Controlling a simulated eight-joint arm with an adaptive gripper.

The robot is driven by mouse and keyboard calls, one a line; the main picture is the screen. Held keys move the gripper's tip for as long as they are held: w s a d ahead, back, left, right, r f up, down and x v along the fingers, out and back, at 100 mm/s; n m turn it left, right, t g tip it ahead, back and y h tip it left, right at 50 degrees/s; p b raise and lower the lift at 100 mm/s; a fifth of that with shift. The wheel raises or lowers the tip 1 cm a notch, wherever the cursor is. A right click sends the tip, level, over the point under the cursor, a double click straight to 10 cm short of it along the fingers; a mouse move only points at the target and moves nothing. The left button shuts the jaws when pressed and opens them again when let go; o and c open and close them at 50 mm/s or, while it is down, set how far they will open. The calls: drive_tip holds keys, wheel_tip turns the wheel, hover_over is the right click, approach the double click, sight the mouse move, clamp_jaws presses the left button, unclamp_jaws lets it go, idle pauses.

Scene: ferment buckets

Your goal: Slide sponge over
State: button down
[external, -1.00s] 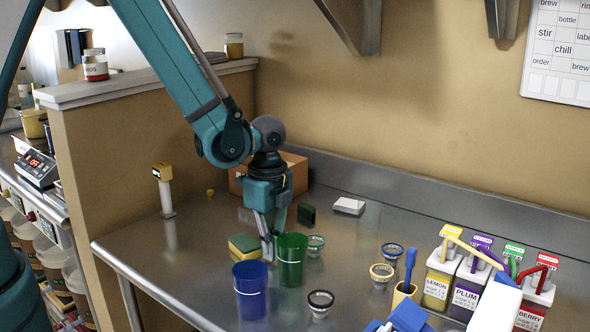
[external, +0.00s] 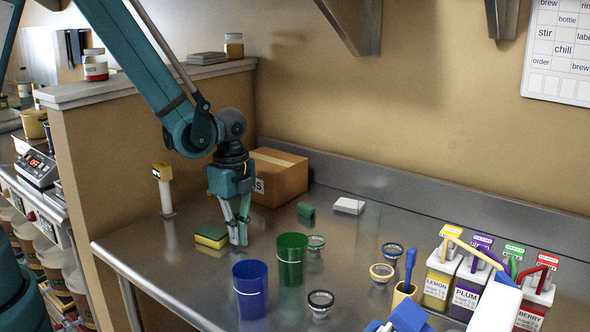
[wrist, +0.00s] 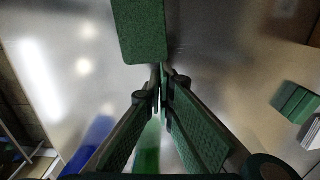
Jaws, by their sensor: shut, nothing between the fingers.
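The yellow and green sponge (external: 211,237) lies flat on the steel table, left of the cups, with its green side up. It also shows at the top of the wrist view (wrist: 141,32). My gripper (external: 239,241) is low over the table just right of the sponge. Its fingers are shut with nothing between them. In the wrist view the fingertips (wrist: 161,72) are at the sponge's near edge; I cannot tell whether they touch it.
A green cup (external: 291,262) and a blue cup (external: 250,291) stand right of and in front of my gripper. A cardboard box (external: 280,180) and a small green block (external: 306,211) are behind. Left of the sponge is bare table, with a post-like device (external: 165,195) beyond.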

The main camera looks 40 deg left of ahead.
drive_tip(key=a+b, duration=0.2)
drive_tip(key=a, duration=0.6)
drive_tip(key=shift+a, duration=0.35)
wheel_tip(320, 180, up, 10)
drive_tip(key=p, duration=0.5)
idle(0.3)
drive_tip(key=shift+s, duration=0.15)
drive_tip(key=s+n+b, duration=0.2)
drive_tip(key=s+n, duration=1)
drive_tip(key=n, duration=1.2)
drive_tip(key=shift+s+r, duration=0.2)
drive_tip(key=shift+s, duration=0.2)
drive_tip(key=shift+d, duration=0.1)
